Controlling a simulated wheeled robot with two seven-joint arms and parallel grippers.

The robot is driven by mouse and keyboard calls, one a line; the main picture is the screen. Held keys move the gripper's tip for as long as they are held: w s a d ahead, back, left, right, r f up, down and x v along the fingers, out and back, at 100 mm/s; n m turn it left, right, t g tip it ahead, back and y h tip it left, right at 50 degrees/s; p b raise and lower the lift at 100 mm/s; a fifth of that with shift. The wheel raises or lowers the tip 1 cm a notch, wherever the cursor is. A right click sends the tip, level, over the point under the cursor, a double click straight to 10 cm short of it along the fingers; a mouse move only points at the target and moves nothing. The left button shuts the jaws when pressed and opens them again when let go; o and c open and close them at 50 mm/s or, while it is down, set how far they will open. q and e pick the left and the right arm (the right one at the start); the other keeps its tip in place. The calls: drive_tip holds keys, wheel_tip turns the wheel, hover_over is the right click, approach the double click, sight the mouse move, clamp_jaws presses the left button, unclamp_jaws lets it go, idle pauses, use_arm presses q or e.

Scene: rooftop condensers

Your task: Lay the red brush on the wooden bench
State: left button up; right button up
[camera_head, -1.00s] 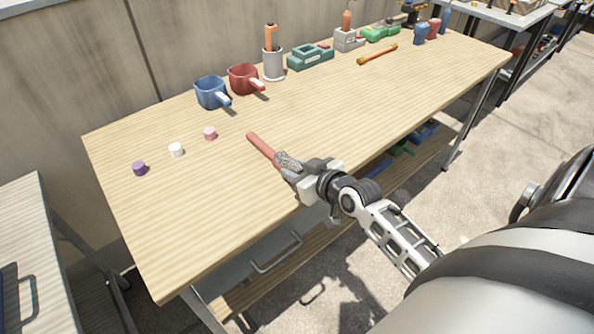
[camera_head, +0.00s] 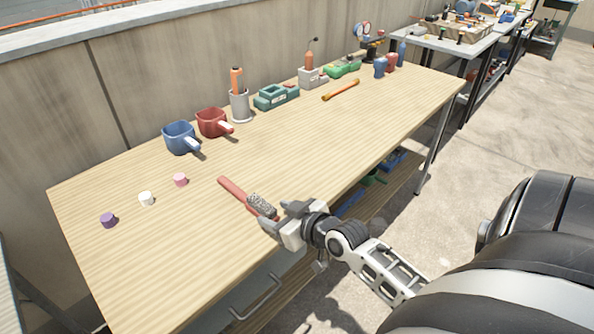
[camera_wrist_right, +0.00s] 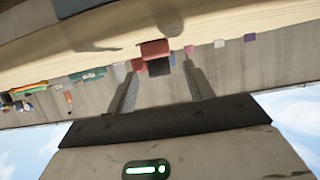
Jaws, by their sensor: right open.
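The red brush (camera_head: 236,190) lies on the wooden bench (camera_head: 130,280) near its front edge. In the right wrist view the red end of the brush (camera_wrist_right: 155,50) shows between and beyond the two spread fingers (camera_wrist_right: 161,70). Whether a finger still touches the brush is unclear. My left gripper is in neither view.
A purple (camera_head: 108,220), a white (camera_head: 146,199) and a pink (camera_head: 180,180) small piece sit at left. An orange-handled tool (camera_head: 341,90) lies farther back. The bench middle is clear.

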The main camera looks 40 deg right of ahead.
drive_tip(key=a+v, duration=0.1)
drive_tip(key=v, duration=0.8)
drive_tip(key=s+a+f+g+y, duration=0.1)
drive_tip(key=s+a+f, duration=0.2)
drive_tip(key=a+f, duration=0.2)
drive_tip(key=s+a+f+n+g+y, duration=0.1)
drive_tip(key=a+f, duration=0.4)
drive_tip(key=a, duration=0.6)
drive_tip(key=shift+s+a+n+g, duration=0.25)
drive_tip(key=shift+s+g, duration=0.25)
drive_tip(key=shift+s, duration=0.6)
